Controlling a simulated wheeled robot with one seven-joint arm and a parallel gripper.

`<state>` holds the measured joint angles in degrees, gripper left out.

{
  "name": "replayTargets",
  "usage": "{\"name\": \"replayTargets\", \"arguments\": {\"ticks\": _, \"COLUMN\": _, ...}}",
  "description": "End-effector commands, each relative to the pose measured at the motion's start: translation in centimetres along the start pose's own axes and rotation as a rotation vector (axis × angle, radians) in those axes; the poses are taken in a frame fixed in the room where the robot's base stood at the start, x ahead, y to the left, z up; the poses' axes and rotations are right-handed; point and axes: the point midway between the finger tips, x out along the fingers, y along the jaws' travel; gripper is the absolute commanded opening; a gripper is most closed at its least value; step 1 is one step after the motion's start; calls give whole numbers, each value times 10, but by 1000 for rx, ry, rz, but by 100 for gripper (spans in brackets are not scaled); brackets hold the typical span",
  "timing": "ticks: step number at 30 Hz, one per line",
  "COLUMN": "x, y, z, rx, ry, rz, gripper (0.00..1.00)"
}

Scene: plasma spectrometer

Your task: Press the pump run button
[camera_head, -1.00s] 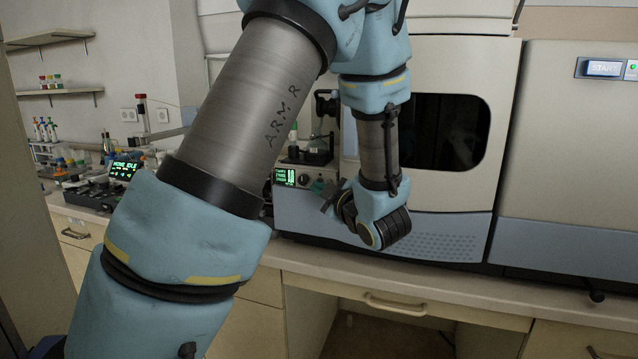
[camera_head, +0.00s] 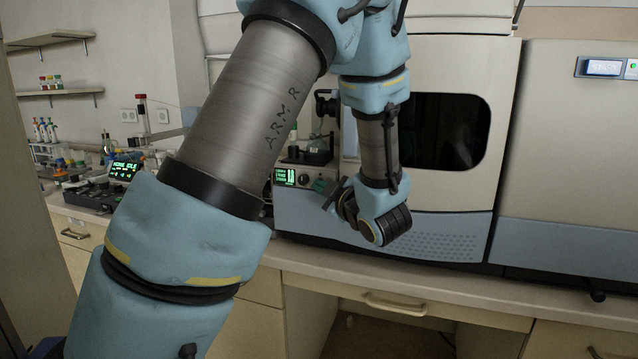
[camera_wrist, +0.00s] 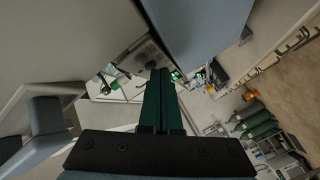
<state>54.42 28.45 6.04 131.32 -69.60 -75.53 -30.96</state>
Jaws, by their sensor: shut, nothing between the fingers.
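The pump unit is a small module with a green-lit display (camera_head: 284,176) and a dark knob (camera_head: 304,180), set into the instrument's left side. I cannot make out the run button; my gripper and arm may hide it. My gripper (camera_head: 333,194) is just right of the knob in the head view, partly hidden by my wrist. In the wrist view, the long dark fingers (camera_wrist: 158,76) are shut and empty, with their tips before a grey panel (camera_wrist: 146,54) and close to a small green display (camera_wrist: 176,75). Contact cannot be told.
The big instrument (camera_head: 450,60) with a dark window (camera_head: 435,130) stands right of the pump module. The bench edge (camera_head: 420,290) runs below it. Vials and a second green display (camera_head: 125,170) crowd the bench at left.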

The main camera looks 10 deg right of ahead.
Motion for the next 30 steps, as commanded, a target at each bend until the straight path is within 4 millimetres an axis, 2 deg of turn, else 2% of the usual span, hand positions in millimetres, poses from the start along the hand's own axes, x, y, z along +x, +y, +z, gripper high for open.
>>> {"name": "replayTargets", "arguments": {"ticks": 25, "x": -8, "y": -6, "z": -6, "rx": 0, "ry": 0, "rz": 0, "gripper": 0}}
{"name": "replayTargets", "arguments": {"ticks": 30, "x": -16, "y": -12, "z": -11, "rx": -1, "ry": -1, "rz": 0, "gripper": 0}}
